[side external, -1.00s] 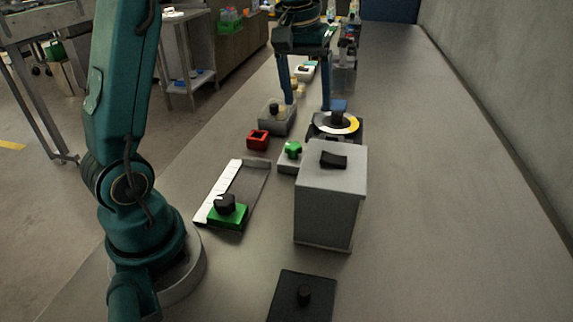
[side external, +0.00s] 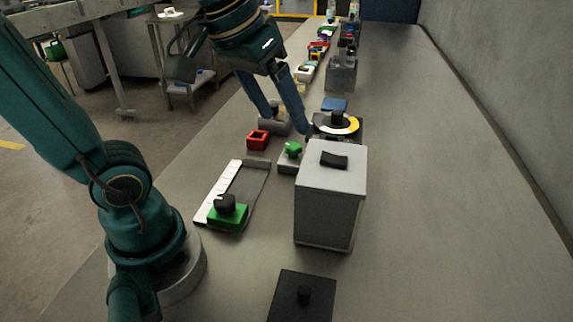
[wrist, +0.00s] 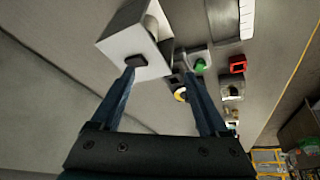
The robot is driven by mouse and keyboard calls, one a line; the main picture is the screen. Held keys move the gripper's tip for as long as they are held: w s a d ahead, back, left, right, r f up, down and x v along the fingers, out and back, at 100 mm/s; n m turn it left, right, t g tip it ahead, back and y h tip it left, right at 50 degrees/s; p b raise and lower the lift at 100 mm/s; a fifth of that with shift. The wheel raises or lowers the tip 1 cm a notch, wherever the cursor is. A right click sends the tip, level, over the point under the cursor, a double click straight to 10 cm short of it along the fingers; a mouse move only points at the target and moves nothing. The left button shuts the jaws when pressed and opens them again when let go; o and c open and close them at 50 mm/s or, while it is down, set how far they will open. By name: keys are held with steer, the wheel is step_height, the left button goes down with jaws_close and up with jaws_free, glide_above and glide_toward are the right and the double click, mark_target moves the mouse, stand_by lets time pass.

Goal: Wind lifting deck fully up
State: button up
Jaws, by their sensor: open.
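I cannot tell for certain which unit is the lifting deck. A tall grey box (side external: 330,205) with a black handle (side external: 334,160) on top stands mid-bench; the box also shows in the wrist view (wrist: 125,33). Behind it is a dark unit with a yellow and white disc (side external: 350,124) and a black knob. A small grey block with a green knob (side external: 292,149) sits left of the box. My gripper (side external: 288,125) is open, tilted and empty, its fingers near the disc unit and a grey block with a dark knob (side external: 268,126).
A red square block (side external: 258,139) lies left of the green knob. A tray with a white strip (side external: 222,186) holds a green block with a black knob (side external: 228,216). The bench's right side is clear.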

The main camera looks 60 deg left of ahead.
steer(key=s+d+f+m, duration=0.2)
steer(key=s+f, duration=0.2)
steer(key=s, duration=0.1)
steer(key=shift+s+f+t, duration=0.3)
steer(key=shift+s+f, duration=0.05)
